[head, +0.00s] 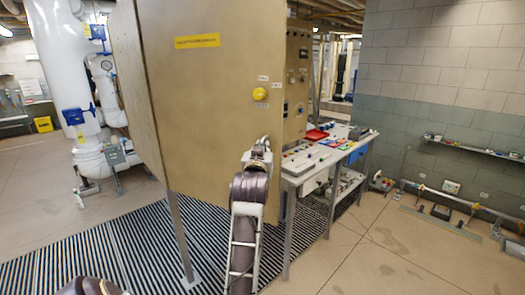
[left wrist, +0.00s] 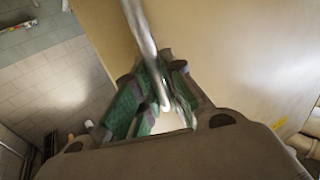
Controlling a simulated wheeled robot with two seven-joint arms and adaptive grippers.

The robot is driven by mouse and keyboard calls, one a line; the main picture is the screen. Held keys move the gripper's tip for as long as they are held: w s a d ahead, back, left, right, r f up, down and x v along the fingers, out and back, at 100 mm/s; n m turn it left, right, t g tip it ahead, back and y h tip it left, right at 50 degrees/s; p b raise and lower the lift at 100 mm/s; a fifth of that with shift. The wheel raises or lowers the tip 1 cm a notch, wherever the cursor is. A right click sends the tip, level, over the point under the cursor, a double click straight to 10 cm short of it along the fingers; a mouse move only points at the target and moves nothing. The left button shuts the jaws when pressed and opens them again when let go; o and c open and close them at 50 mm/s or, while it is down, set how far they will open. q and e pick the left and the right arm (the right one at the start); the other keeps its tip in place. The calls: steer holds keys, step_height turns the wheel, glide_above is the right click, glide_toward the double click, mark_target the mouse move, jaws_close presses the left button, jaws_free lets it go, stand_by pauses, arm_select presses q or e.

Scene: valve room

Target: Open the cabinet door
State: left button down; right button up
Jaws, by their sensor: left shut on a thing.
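A tall tan cabinet (head: 205,90) on legs fills the middle of the head view, with a yellow label and a yellow round knob on its broad face. My left gripper (head: 261,148) is at the lower right edge of this face. In the left wrist view the green-padded fingers of my left gripper (left wrist: 158,105) are shut around a metal bar handle (left wrist: 140,30) that runs along the tan panel (left wrist: 230,50). Whether the door stands ajar cannot be told. My right gripper is not in view.
White pipes (head: 65,70) with blue valves are at the left. A striped mat (head: 110,255) lies below. Open floor (head: 400,255) is at the right.

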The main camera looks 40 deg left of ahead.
mark_target(264, 116)
arm_select(q)
steer(key=c, duration=1.5)
jaws_free()
steer(key=shift+r, duration=0.15)
steer(key=shift+r, duration=4.85)
